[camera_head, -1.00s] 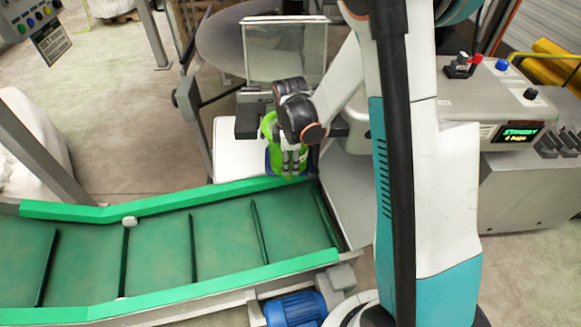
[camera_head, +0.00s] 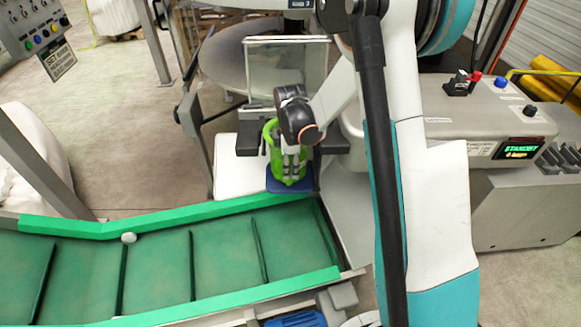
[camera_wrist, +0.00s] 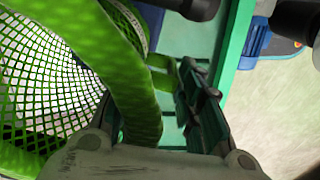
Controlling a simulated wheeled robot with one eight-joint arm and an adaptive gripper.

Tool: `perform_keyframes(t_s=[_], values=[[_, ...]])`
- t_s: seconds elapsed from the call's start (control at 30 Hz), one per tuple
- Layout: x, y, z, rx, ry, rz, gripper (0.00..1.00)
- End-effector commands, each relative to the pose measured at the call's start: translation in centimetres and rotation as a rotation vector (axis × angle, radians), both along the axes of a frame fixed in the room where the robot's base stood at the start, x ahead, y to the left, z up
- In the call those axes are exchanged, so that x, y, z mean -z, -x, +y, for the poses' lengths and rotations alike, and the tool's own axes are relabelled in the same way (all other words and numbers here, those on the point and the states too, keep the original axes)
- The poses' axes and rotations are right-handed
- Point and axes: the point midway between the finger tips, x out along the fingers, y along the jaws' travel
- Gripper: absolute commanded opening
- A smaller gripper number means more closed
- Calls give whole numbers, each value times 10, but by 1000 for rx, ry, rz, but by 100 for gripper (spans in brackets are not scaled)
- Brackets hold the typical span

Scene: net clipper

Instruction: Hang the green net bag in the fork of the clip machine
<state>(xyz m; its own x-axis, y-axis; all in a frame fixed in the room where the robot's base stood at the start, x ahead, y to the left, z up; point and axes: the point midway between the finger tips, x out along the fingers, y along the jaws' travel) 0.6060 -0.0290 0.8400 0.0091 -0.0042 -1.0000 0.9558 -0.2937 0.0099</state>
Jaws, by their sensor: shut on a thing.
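The green net bag (camera_head: 272,150) is at the clip machine, in front of its clear guard. In the wrist view its mesh (camera_wrist: 45,75) fills the left side and a green band of it runs between my fingers. My gripper (camera_head: 291,172) is shut on the bag, with the fingers pointing down; the fingers also show in the wrist view (camera_wrist: 155,115). The clip machine (camera_head: 485,120) has a grey body at the right with a lit display. Dark blocks stand on both sides of the bag; whether the bag sits between fork prongs is hidden by my gripper.
A green conveyor (camera_head: 160,270) with cross bars runs along the front left. A clear guard panel (camera_head: 285,72) stands behind the bag. A blue plate (camera_head: 289,186) lies under the bag. A grey post (camera_head: 40,165) and a white sack (camera_head: 30,135) are at the left.

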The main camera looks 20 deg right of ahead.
Motion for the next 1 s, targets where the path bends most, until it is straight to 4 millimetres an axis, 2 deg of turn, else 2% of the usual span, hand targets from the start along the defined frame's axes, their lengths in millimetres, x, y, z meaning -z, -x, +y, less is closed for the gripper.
perform_keyframes(t_s=[0.53, 0.57, 0.63, 1.0], values=[[6, 0, 0, 0, 0, 0, 10], [5, 0, 0, 0, 0, 0, 40], [5, 0, 0, 0, 0, 0, 55], [3, 0, 0, 0, 0, 0, 56]])
